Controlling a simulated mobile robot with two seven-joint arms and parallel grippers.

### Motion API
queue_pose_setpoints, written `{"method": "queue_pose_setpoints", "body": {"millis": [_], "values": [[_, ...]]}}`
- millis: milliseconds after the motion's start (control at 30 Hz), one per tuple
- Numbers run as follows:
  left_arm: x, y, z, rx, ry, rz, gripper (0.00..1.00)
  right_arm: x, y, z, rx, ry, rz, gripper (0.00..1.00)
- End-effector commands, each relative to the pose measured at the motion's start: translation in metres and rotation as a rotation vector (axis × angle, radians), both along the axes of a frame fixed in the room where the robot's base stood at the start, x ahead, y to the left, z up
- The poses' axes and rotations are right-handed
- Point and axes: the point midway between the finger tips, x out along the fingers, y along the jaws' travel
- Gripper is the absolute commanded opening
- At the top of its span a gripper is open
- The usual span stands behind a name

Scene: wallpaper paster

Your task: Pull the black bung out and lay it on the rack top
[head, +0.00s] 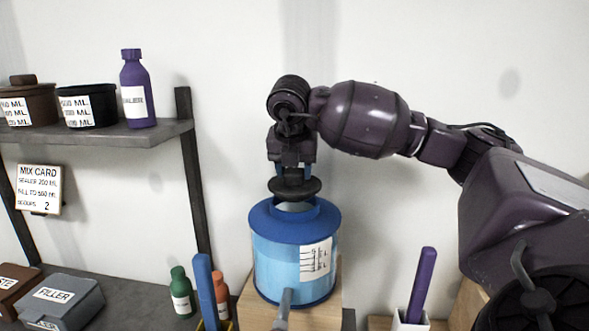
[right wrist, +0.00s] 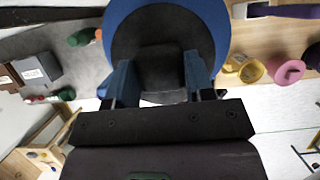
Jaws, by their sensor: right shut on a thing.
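The black bung (head: 294,189) is a dark disc with a raised grip, just at the top of the blue tank's neck. The blue tank (head: 268,262) has a clear blue body, a white label and a tap at its front. A pale strip of the neck opening shows under the bung's rim; whether its lower part is still inside is unclear. My right gripper (head: 291,168) points down and is shut on the bung's grip. In the right wrist view the bung (right wrist: 160,25) sits between the fingers, over the blue lid. My left gripper is out of view.
The tank stands on a wooden stand (head: 324,310). Left is a dark shelf (head: 150,135) with pots and a purple bottle (head: 137,90). Below are a green bottle (head: 181,290), a grey filler box (head: 62,303) and a blue upright tool (head: 205,290). A purple tool (head: 421,285) stands right.

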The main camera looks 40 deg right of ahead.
Motion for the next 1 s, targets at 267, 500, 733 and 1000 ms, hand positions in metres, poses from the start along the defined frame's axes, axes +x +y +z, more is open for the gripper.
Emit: {"method": "queue_pose_setpoints", "body": {"millis": [267, 500, 733, 1000], "values": [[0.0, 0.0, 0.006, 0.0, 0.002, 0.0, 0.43, 0.0, 0.0, 0.017, -0.001, -0.001, 0.0, 0.2], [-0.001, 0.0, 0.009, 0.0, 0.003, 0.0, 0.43, 0.0, 0.0, 0.032, 0.0, -0.002, -0.001, 0.2], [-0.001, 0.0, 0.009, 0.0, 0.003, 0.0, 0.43, 0.0, 0.0, 0.039, 0.0, 0.0, -0.001, 0.2], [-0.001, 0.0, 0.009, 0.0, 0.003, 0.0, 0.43, 0.0, 0.0, 0.039, 0.0, 0.0, -0.001, 0.2]]}}
